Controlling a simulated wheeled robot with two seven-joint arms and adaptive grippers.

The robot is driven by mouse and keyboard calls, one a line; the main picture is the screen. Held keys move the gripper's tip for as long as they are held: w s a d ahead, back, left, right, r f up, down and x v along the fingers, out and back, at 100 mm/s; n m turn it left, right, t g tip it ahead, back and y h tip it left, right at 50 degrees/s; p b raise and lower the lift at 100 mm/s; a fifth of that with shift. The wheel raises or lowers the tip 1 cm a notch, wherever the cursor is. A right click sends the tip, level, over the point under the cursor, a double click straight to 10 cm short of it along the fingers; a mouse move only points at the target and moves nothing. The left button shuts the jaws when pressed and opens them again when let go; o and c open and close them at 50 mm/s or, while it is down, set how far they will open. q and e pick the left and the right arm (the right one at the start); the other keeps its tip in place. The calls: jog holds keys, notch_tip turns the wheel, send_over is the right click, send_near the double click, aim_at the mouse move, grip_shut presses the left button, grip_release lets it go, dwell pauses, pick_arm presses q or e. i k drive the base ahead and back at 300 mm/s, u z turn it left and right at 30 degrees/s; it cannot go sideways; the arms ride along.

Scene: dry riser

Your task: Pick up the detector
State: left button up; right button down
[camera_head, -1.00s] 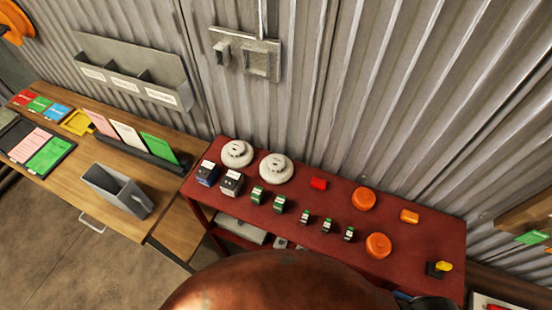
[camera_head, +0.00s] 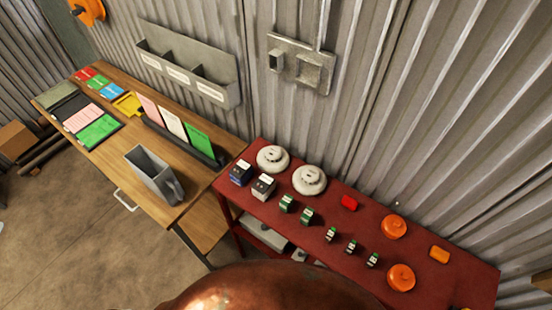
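Two round white detectors lie on the red bench (camera_head: 450,277), near its back left. The left detector (camera_head: 272,159) is beside the right detector (camera_head: 309,180), with a small gap between them. Both are unobstructed from above. Neither of my grippers shows in the view, so nothing is seen in contact with the detectors.
Dark blocks (camera_head: 240,173), small green items (camera_head: 287,203), a red piece (camera_head: 349,203) and orange discs (camera_head: 394,227) share the bench. A wooden desk (camera_head: 185,148) with a grey bin (camera_head: 152,175) adjoins left. The corrugated wall (camera_head: 420,120) stands behind. A large copper-coloured rounded surface (camera_head: 270,289) blocks the bottom.

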aim_at(271, 160)
jog(key=z, duration=0.4)
jog(key=k, duration=0.6)
jog(key=z, duration=0.5)
jog(key=k, duration=0.6)
jog(key=u, duration=0.05)
